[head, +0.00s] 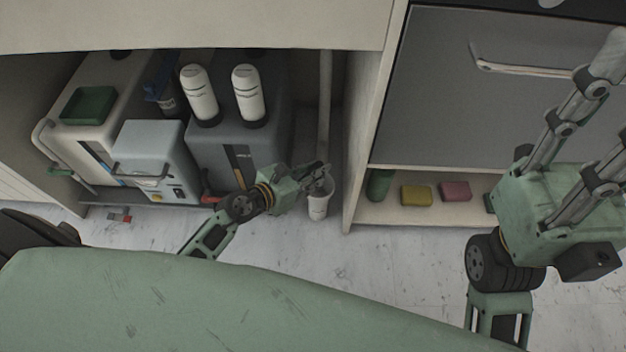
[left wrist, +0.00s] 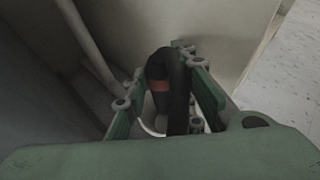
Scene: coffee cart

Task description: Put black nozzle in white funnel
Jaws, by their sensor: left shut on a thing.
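The black nozzle (left wrist: 176,98), dark and bent with an orange-brown band, is between the green fingers of my left gripper (left wrist: 165,85) in the left wrist view. My left gripper (head: 322,174) is shut on it. In the head view the gripper is low, right above the white funnel (head: 318,207), a cup-like piece close to the floor. A white rim of the funnel (left wrist: 150,127) shows beneath the nozzle in the left wrist view. I cannot tell whether the nozzle tip is inside it. My right gripper (head: 600,120) is large at the right; its fingertips are cut off.
A dark grey machine (head: 225,150) with two white bottles stands left of my left gripper. Other boxy units, one with a green tray (head: 88,105), are further left. A cabinet panel (head: 368,130) is close on the right. A shelf holds yellow (head: 416,196) and pink (head: 455,191) sponges.

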